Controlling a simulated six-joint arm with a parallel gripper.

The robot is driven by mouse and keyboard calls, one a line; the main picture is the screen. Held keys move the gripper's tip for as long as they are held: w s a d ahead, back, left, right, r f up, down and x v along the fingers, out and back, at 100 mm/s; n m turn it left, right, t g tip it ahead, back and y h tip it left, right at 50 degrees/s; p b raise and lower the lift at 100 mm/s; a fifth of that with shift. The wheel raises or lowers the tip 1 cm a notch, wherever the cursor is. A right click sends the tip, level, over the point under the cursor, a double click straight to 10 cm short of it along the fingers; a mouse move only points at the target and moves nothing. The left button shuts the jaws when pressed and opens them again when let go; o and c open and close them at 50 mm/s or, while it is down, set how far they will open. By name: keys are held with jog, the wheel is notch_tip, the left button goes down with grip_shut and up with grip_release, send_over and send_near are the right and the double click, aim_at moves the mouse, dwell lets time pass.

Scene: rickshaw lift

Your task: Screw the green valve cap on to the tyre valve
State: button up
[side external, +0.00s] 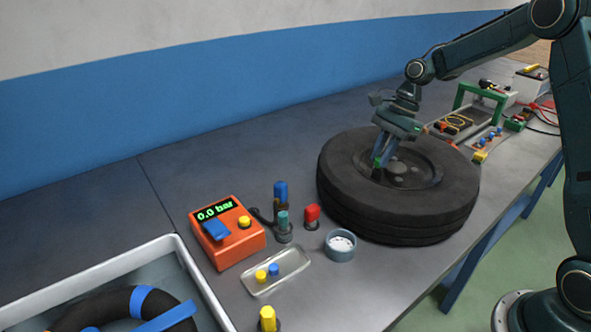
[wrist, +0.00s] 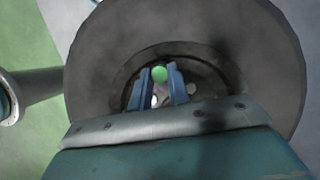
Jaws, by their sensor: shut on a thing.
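The tyre (side external: 400,210) lies flat on its wheel on the bench, and it fills much of the wrist view (wrist: 255,60). My gripper (side external: 380,161) points down over the left part of the wheel's hub. Its blue fingers (wrist: 162,80) are shut on the green valve cap (wrist: 160,73), whose round green top shows at the fingertips.
An orange gauge box (side external: 229,248) reading 0.0 bar, a small tray (side external: 259,288) with yellow and blue caps, a round grey cup (side external: 340,252) and a red-capped post (side external: 312,214) stand left of the tyre. A white bin (side external: 188,262) is front left. Tools lie behind right.

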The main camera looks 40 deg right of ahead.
jog(key=m+t, duration=0.1)
jog(key=m, duration=0.2)
jog(key=m+t+h, duration=0.1)
jog(key=m, duration=0.2)
jog(key=shift+w+r+t, duration=0.1)
jog(key=shift+w+t, duration=0.1)
jog(key=shift+t, duration=0.1)
jog(key=shift+o, duration=0.3)
jog(key=m+h, duration=0.1)
jog(key=m, duration=0.2)
jog(key=m+t, duration=0.1)
jog(key=m, duration=0.2)
jog(key=shift+d+h, duration=0.15)
jog(key=shift+h, duration=0.25)
jog(key=shift+o, duration=0.2)
jog(key=shift+d, duration=0.1)
jog(key=o, duration=0.5)
jog(key=shift+w, duration=0.1)
